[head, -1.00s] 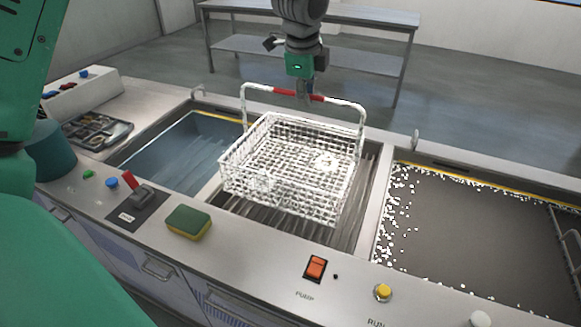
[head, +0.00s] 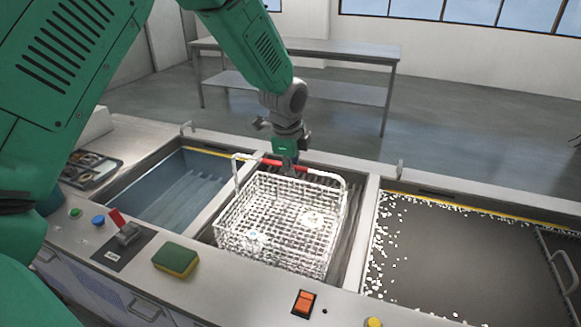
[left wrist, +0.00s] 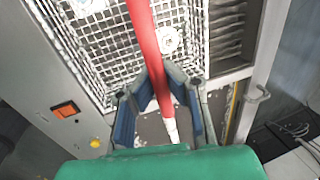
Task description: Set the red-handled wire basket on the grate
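The white wire basket (head: 285,225) with a red grip on its handle stands low over the grate (head: 352,225) in the middle bay. A few pale, shiny round parts lie in it. I cannot tell whether its base rests flat on the slats. My left gripper (head: 288,168) is at the red handle from above. In the left wrist view my left gripper (left wrist: 158,78) has its fingertips closing in on both sides of the red handle (left wrist: 152,45). The slats of the grate also show there beside the basket (left wrist: 228,28). My right gripper is not in view.
A water-filled tank (head: 175,190) is left of the basket. A dark bay with scattered white beads (head: 450,250) is on the right. A sponge (head: 175,261), a red-lever switch (head: 125,232) and an orange switch (head: 303,302) sit on the front ledge.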

